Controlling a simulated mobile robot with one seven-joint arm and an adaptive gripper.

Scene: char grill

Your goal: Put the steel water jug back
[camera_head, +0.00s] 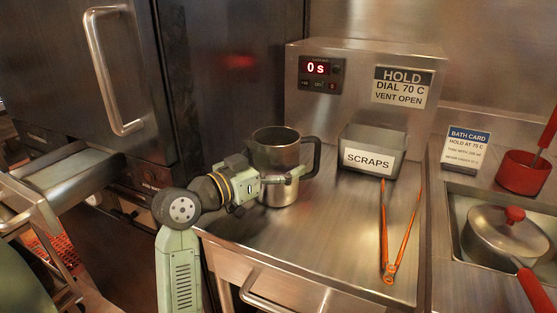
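The steel water jug (273,156) stands upright on the steel counter, its dark handle (314,155) to the right. My gripper (283,179) is at the jug, reaching in from the left at about mid-height. One finger crosses in front of the jug's body toward the handle side. The other finger is not clearly visible. I cannot tell whether the fingers press on the jug or only lie beside it. The jug's base appears to rest on the counter. Part of its lower left side is hidden by my gripper.
A steel scraps bin (372,141) stands right of the jug. Orange-handled tongs (400,232) lie on the counter (330,238) in front of it. A control box with a red "0 s" display (318,68) stands behind. A lidded pot (500,235) and red container (522,174) are at right.

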